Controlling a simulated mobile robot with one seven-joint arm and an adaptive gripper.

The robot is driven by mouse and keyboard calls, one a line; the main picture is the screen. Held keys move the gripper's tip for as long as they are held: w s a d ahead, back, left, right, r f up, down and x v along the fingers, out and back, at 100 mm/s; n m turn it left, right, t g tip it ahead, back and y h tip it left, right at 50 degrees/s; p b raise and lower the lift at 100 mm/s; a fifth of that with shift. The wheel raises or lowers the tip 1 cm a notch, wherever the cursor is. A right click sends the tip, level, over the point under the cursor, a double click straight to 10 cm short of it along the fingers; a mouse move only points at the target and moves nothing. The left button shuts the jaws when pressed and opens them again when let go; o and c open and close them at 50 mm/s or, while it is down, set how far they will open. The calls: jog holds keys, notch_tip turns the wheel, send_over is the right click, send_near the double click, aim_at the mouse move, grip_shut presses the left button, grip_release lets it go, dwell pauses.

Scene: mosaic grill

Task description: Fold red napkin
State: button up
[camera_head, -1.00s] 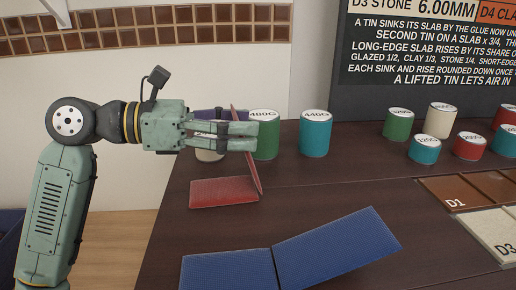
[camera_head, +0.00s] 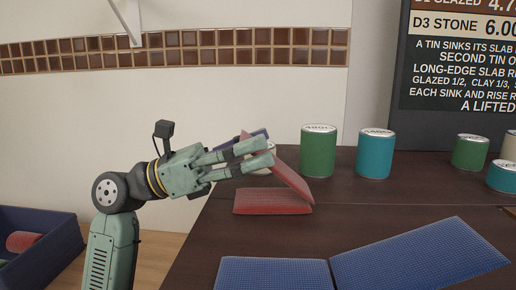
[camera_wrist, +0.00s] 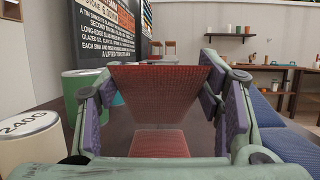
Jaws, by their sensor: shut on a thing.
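The red napkin has two panels joined by a crease. One panel (camera_head: 272,202) lies flat on the dark table, and the other (camera_head: 293,183) rises from the crease at its right end and leans left over the flat one. My gripper (camera_head: 268,151) is shut on the raised red panel, above the flat one. In the wrist view the raised panel (camera_wrist: 158,95) spans between the finger pads, with the flat panel (camera_wrist: 158,144) below it. In the head view my fingers hide part of the raised panel.
A blue folding mat (camera_head: 420,262) lies in front with its right panel tilted up. A green tin (camera_head: 318,155) and a teal tin (camera_head: 376,157) stand behind the napkin. A white tin (camera_wrist: 30,140) stands close on the left in the wrist view. A blue bin (camera_head: 55,250) is at far left.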

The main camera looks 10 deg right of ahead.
jog(key=shift+f, duration=0.25)
jog(key=o, duration=1.7)
jog(key=shift+r, duration=0.1)
jog(key=shift+a, duration=0.1)
jog(key=v, duration=1.2)
